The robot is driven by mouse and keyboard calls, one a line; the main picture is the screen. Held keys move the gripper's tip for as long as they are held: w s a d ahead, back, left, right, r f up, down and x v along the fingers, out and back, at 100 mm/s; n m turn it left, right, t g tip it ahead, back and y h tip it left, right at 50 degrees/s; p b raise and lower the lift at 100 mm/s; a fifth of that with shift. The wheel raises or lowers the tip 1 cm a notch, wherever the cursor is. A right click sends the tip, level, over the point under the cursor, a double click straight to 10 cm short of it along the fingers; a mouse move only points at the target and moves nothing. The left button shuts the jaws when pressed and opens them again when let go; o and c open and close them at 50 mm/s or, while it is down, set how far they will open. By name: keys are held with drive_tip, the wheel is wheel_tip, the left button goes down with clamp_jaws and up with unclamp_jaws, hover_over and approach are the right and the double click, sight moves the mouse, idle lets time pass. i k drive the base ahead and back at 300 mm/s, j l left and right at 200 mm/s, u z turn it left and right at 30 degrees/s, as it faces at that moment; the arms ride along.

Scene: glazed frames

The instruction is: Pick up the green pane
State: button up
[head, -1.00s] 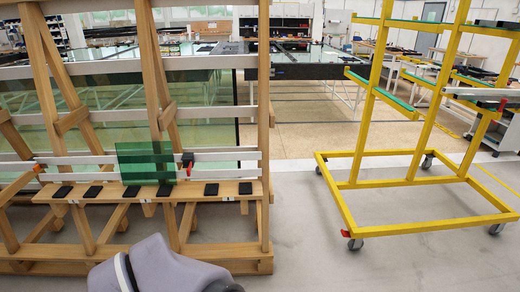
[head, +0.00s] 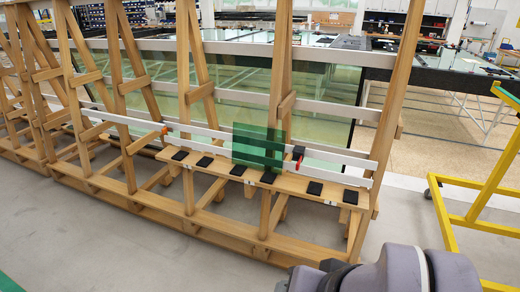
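The green pane (head: 258,149) is a small, see-through dark green sheet. It stands upright on the wooden ledge (head: 330,197) of a timber rack, leaning against the white rails. Its lower edge is by the black pads on the ledge. A red and black clamp-like piece (head: 298,155) sits just right of the pane. Part of my grey arm shows at the bottom right, apart from the pane. My gripper is not in view.
The wooden rack (head: 278,110) has several slanted posts and a low base beam. Large glass sheets (head: 315,95) stand behind the rails. A yellow wheeled frame (head: 478,190) stands at the right. The grey floor (head: 100,235) in front of the rack is clear.

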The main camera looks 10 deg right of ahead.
sight(256, 147)
drive_tip(key=i+j+z, duration=0.3)
drive_tip(key=i, duration=0.25)
drive_tip(key=i+j+z, duration=0.3)
drive_tip(key=i, duration=0.25)
drive_tip(key=i+j+z, duration=0.3)
drive_tip(key=i+j, duration=0.2)
drive_tip(key=i+j+z, duration=0.3)
drive_tip(key=j, duration=0.45)
drive_tip(key=i+j+z, duration=0.3)
drive_tip(key=i+j, duration=0.15)
drive_tip(key=j, duration=0.3)
